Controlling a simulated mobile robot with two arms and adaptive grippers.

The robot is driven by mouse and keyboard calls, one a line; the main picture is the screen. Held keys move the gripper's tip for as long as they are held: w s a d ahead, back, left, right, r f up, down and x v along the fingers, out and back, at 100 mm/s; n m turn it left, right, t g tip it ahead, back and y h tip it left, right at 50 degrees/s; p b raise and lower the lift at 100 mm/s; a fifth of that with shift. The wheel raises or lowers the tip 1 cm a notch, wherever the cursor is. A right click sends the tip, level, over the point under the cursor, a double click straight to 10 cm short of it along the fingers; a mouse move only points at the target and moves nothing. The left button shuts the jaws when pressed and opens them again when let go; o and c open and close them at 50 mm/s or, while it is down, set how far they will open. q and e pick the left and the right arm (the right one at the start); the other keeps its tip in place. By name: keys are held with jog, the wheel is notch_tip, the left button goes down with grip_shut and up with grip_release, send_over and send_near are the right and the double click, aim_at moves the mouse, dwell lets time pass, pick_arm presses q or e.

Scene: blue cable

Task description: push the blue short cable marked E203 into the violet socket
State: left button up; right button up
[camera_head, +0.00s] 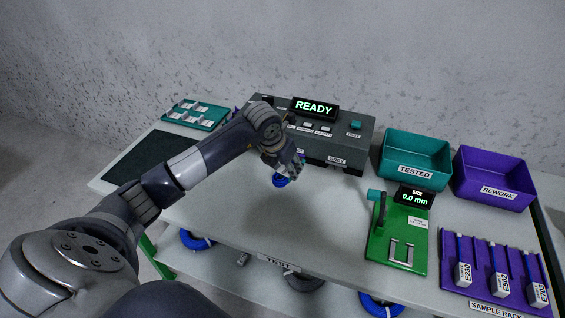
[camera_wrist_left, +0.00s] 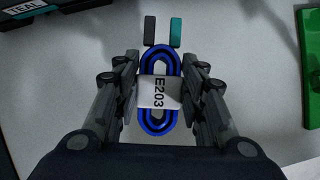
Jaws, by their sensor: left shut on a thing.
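The blue short cable (camera_wrist_left: 158,126) is a coiled loop with a white tag reading E203. My left gripper (camera_wrist_left: 158,93) is shut on it at the tag, one finger on each side. The cable's two plug ends, one dark and one teal, point away from the gripper. In the head view, my left gripper (camera_head: 292,170) holds the blue coil (camera_head: 281,181) in front of the grey test box (camera_head: 350,140), apart from its front. I cannot make out the violet socket; my left arm covers part of the box. My right gripper is not in view.
The box display reads READY. To its right stand a teal TESTED bin (camera_head: 415,157), a violet REWORK bin (camera_head: 494,178) and a green gauge (camera_head: 398,245). A violet sample rack (camera_head: 480,281) holds tagged cables. The table's middle is clear.

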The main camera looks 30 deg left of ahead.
aim_at(284, 170)
pick_arm(q)
jog(key=a+n, duration=0.1)
jog(key=w+a+n+y, duration=0.1)
jog(key=shift+a+n, duration=0.15)
jog(key=shift+n, duration=0.25)
jog(key=b+x, duration=0.1)
jog(key=x, duration=0.1)
jog(key=b+x, duration=0.1)
jog(key=b, duration=0.1)
jog(key=b+x, duration=0.1)
jog(key=x, duration=0.1)
jog(key=shift+s+f+b, duration=0.15)
jog(key=shift+f+b, duration=0.2)
jog(key=shift+f, duration=0.1)
jog(key=shift+w+a+f+b, duration=0.15)
jog(key=shift+w+f+b, duration=0.25)
jog(key=shift+f+b, duration=0.15)
dwell(0.3)
jog(key=shift+w+b, duration=0.15)
jog(key=shift+b, duration=0.15)
jog(key=shift+w+a+b, duration=0.25)
jog(key=shift+w+b, duration=0.3)
jog(key=shift+w, duration=0.6)
jog(key=shift+w+a+b, duration=0.25)
jog(key=shift+w+b, duration=0.2)
jog(key=shift+w, duration=0.15)
dwell(0.5)
jog(key=shift+w+a+b, duration=0.15)
jog(key=shift+w+b, duration=0.3)
jog(key=shift+w, duration=0.3)
